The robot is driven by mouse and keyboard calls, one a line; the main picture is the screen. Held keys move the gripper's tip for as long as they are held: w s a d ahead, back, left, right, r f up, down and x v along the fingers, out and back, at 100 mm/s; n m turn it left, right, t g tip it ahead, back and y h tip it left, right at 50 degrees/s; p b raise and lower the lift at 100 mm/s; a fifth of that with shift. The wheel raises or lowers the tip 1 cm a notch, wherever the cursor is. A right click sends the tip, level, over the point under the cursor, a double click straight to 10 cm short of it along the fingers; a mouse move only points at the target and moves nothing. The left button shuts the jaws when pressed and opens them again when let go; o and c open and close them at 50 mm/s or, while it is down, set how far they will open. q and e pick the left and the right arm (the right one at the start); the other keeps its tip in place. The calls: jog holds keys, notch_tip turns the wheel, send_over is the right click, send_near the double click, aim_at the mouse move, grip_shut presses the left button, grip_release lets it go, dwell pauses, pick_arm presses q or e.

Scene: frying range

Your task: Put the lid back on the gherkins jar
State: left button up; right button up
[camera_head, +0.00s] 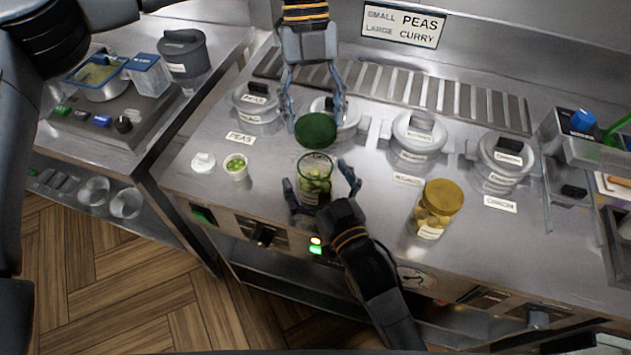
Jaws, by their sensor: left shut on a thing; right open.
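The gherkins jar (315,185) is a glass jar of green pieces standing open and upright near the front edge of the steel counter. Its round dark green lid (316,131) is held by my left gripper (316,122), which comes from above in the picture and is shut on it. The lid appears just beyond the jar's mouth and apart from it; its exact height is unclear. My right gripper (319,177) is open, with one finger on each side of the jar. I cannot tell whether the fingers touch the glass.
A yellow-lidded jar (436,207) stands to the right. A small cup of peas (236,166) and a white lid-like piece (203,162) are at the left. Several lidded pots sit in the counter behind, including one (419,137) right of centre. Bare counter lies between the two jars.

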jog(key=c, duration=1.8)
pick_arm(q)
jog(key=shift+w+f, duration=0.1)
jog(key=shift+f, duration=2.35)
jog(key=shift+f, duration=0.9)
jog(key=shift+f, duration=0.5)
